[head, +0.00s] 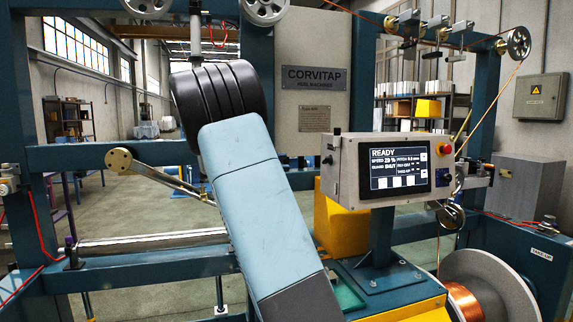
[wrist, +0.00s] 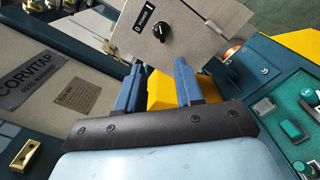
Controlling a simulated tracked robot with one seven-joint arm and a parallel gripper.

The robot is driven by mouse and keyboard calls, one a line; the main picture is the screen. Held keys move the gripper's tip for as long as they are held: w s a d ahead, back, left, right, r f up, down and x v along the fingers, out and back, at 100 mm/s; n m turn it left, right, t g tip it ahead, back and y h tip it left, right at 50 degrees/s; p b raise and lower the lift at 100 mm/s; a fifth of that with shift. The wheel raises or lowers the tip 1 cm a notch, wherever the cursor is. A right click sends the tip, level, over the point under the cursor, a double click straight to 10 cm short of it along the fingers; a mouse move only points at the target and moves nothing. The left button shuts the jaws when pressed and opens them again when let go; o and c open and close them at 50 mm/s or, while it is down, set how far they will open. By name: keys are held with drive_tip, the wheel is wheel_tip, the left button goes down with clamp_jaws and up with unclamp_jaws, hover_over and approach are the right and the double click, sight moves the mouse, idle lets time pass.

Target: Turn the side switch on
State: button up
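The side switch is a black rotary knob (wrist: 162,33) on the pale side face of the control box (wrist: 190,50), beside a small dark label plate. Its exact pointer position is too small to tell. In the head view the control box (head: 345,172) carries a lit screen (head: 399,169) reading READY; its left side face is seen edge-on. My gripper (wrist: 157,68) shows in the wrist view with two blue fingers spread apart and nothing between them. The knob lies beyond the fingertips, roughly in line with the gap, apart from them. In the head view my arm hides the gripper.
A yellow block (wrist: 168,92) lies behind the finger gap. The CORVITAP panel (head: 312,95) stands behind my arm. A red button (head: 446,149) is on the box's right end. A copper reel (head: 490,290) sits at lower right. Teal frame beams surround the box.

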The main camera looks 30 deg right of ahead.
idle(0.3)
drive_tip(key=s+a, duration=0.3)
drive_tip(key=s, duration=1.1)
drive_tip(key=s+a, duration=0.4)
drive_tip(key=s, duration=1.1)
drive_tip(key=shift+a, duration=0.3)
idle(0.6)
